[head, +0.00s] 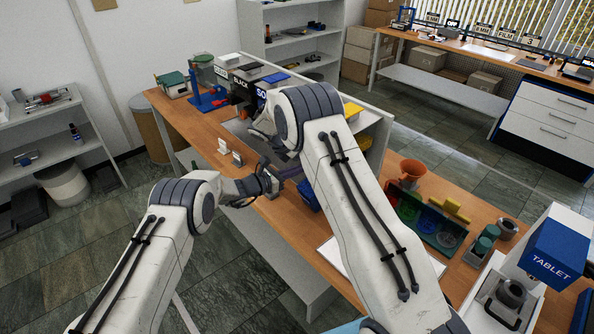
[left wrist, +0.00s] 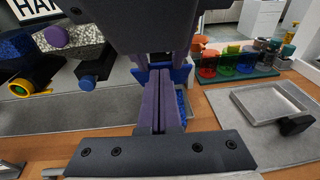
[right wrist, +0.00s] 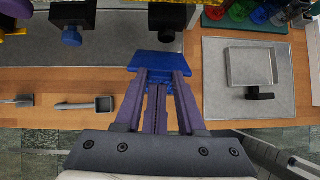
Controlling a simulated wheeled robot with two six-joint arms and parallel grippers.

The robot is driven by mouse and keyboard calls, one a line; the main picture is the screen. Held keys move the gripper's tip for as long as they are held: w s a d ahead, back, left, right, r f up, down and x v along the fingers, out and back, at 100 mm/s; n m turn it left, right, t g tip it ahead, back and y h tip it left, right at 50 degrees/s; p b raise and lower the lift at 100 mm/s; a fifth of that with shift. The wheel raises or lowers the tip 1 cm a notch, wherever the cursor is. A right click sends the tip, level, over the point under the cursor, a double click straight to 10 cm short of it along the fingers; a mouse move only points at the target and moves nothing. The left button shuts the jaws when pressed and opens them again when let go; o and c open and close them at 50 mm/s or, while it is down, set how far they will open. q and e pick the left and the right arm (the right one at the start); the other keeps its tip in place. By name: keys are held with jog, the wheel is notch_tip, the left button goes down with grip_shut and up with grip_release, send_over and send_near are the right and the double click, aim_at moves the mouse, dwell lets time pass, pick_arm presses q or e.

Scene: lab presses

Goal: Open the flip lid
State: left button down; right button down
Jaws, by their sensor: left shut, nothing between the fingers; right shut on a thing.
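A blue box (head: 308,195) sits by the workbench's front edge, partly hidden by my right arm. In the right wrist view a flat blue part (right wrist: 154,62) of it shows at the fingertips; I cannot tell its lid from its body for sure. My right gripper (right wrist: 160,80) is shut on the blue box. My left gripper (left wrist: 160,80) is shut and empty, close beside the box. In the left wrist view the box (left wrist: 183,105) shows behind the fingers, and dark and purple parts at the top hide some of it.
A square metal tray (right wrist: 250,66) lies on a grey mat right of the box. A metal scoop (right wrist: 104,104) lies on the wood at left. Knobbed presses (right wrist: 72,18) stand behind. Colored containers (left wrist: 240,60) stand at the back right. The mat and bench between are clear.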

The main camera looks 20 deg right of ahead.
pick_arm(q)
jog(key=shift+w+d+r, duration=0.15)
jog(key=shift+d+r, duration=0.5)
jog(key=shift+r, duration=0.05)
pick_arm(e)
jog(key=shift+s+a+f, duration=0.1)
jog(key=shift+a, duration=0.1)
jog(key=shift+c, duration=2.4)
grip_release()
pick_arm(q)
jog(key=shift+f, duration=0.1)
pick_arm(e)
jog(key=shift+d, duration=0.1)
pick_arm(q)
jog(key=shift+a, duration=0.1)
